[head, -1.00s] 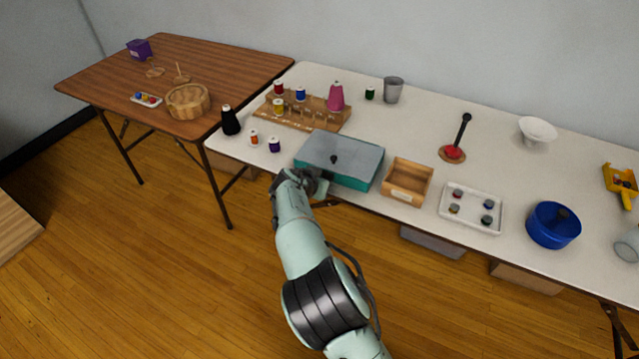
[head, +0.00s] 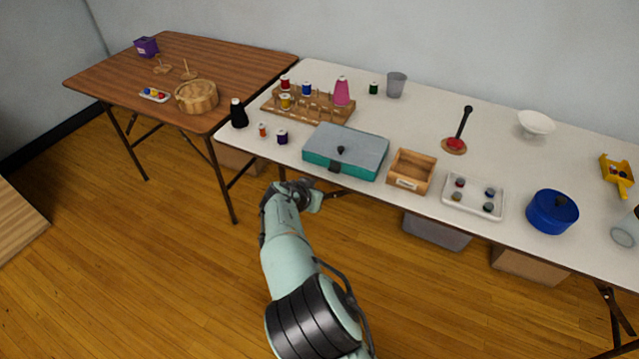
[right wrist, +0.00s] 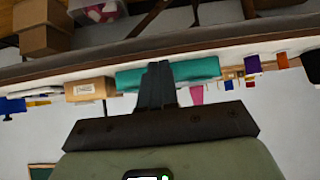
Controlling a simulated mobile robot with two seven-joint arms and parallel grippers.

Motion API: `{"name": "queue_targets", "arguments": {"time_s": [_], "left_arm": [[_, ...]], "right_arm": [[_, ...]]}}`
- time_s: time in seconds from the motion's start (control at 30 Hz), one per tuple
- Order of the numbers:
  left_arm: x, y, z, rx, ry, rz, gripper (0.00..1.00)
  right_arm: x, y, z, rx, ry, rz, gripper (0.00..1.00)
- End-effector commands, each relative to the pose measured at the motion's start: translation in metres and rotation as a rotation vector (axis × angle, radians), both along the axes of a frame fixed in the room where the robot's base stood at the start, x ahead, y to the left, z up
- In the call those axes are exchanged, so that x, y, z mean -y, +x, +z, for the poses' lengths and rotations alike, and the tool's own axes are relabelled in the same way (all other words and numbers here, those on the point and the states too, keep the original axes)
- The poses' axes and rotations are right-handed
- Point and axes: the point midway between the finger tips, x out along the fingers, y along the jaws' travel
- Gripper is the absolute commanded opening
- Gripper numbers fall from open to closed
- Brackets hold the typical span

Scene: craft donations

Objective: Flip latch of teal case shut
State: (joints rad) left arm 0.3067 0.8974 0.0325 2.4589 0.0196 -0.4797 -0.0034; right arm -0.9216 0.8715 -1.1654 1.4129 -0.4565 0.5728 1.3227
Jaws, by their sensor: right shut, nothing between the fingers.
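The teal case (head: 318,160) stands near the front edge of the white table, its grey lid (head: 362,146) down with a dark knob on top. A small dark latch (head: 334,168) shows at the middle of its front face; it looks close against the face, but is too small to tell whether it is fully seated. My right gripper (head: 312,193) is in front of the table edge, below and left of the latch and apart from it. In the right wrist view its shut, empty fingers (right wrist: 158,70) hide the middle of the teal case (right wrist: 198,70). My left gripper is not in view.
An open wooden box (head: 411,171) stands just right of the case, with a white tray (head: 473,196) and a blue pot (head: 552,212) beyond. A spool rack (head: 308,107) is behind it, small spools (head: 282,137) left. Free floor lies before the table.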

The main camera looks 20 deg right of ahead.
Motion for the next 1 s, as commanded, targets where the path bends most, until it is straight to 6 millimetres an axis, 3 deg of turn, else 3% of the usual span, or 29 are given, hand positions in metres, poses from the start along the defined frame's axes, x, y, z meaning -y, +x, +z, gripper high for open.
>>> {"name": "queue_targets", "arguments": {"time_s": [0.1,0.3,1.0], "left_arm": [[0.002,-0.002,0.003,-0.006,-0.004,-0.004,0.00],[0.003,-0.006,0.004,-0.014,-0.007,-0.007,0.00],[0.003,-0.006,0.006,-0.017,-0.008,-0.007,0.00]], "right_arm": [[-0.019,-0.016,0.001,-0.001,-0.002,0.004,0.00],[-0.035,-0.032,0.001,0.000,-0.001,0.001,0.00],[-0.036,-0.038,-0.005,-0.016,0.000,0.002,0.00]]}}
